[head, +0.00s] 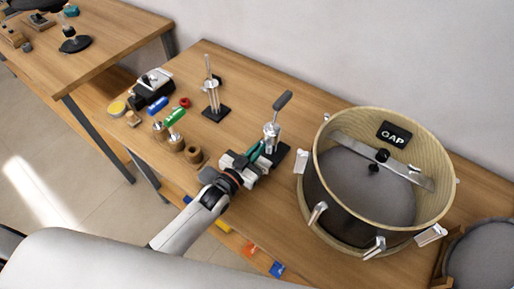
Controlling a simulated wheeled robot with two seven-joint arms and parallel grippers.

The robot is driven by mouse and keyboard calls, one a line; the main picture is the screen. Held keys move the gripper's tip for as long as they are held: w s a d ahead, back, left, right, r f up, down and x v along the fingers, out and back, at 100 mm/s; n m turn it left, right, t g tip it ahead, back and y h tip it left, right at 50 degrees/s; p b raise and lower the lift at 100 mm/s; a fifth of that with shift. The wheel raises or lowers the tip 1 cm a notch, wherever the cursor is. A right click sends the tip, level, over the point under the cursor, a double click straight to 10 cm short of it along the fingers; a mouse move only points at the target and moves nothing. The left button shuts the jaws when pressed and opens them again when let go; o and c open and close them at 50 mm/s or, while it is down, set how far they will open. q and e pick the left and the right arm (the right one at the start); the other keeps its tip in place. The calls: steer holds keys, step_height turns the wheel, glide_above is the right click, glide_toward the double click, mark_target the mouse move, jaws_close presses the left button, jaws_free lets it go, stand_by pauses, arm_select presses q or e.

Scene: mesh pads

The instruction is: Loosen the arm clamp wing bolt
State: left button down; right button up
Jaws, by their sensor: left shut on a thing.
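My left gripper (252,162) reaches in from the lower left and is shut on a small teal-green piece (258,151) near the foot of a metal stand (271,137). The fingers hide most of that piece. The stand has a dark base and a slanted, dark-handled lever (283,100). To the right, the open drum (436,190) has a metal bar (352,148) across its inside, with a black knob (382,155) at its middle. I cannot tell which part is the arm clamp wing bolt. My right gripper is not in view.
A second metal stand (211,97) stands farther back. A grey round pad (485,262) is at the lower right. The table's back strip is clear.

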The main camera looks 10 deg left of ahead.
arm_select(q)
steer(key=shift+n, duration=0.3)
steer(key=c, duration=1.6)
jaws_free()
steer(key=shift+o, duration=0.2)
steer(key=shift+s, duration=0.1)
steer(key=b+v, duration=0.2)
steer(key=v, duration=0.9)
steer(key=shift+f+b, duration=0.15)
steer(key=shift+b, duration=0.15)
steer(key=shift+s+a, duration=0.2)
steer(key=shift+s, duration=0.2)
